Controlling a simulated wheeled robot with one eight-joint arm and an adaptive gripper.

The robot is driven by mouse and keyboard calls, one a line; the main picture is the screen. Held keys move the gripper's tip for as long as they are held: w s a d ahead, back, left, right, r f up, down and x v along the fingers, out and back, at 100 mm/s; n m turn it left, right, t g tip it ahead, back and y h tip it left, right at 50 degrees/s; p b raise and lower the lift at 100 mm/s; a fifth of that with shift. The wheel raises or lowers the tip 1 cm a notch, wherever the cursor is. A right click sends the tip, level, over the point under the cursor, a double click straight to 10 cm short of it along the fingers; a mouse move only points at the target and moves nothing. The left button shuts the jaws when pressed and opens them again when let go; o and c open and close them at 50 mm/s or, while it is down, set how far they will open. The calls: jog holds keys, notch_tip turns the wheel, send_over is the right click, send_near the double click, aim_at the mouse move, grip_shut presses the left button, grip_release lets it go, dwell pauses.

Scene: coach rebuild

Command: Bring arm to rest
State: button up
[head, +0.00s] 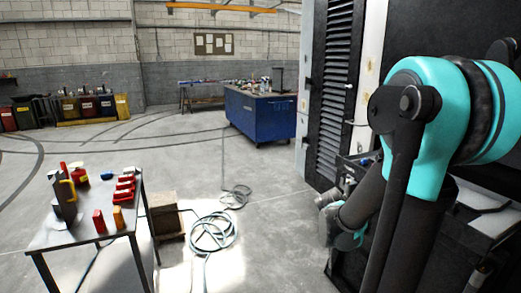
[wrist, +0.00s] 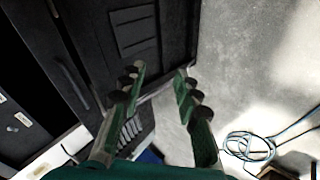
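My gripper (wrist: 161,76) shows in the wrist view with its two dark green fingers spread apart. Nothing is between the fingers. Behind them are the black panelled side of the coach (wrist: 135,35) and bare grey floor. In the head view my teal and black arm fills the right side, folded at a large joint. Its lower part reaches down beside the coach (head: 333,90). The gripper's fingers cannot be made out clearly there.
A metal table (head: 88,235) at the lower left holds red and yellow items. A coiled hose (head: 213,232) and a brown box (head: 166,215) lie on the floor. A blue workbench (head: 260,115) stands farther back. Open floor (head: 275,205) lies between the hose and the coach.

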jog(key=s+a+f+y, duration=0.2)
jog(key=s+a+y, duration=0.1)
jog(key=s+a, duration=0.3)
jog(key=s+a+f+m+y, duration=0.1)
jog(key=s+a+f+y, duration=0.1)
jog(key=s+a, duration=0.5)
jog(key=shift+a+m+y, duration=0.3)
jog(key=shift+y, duration=0.5)
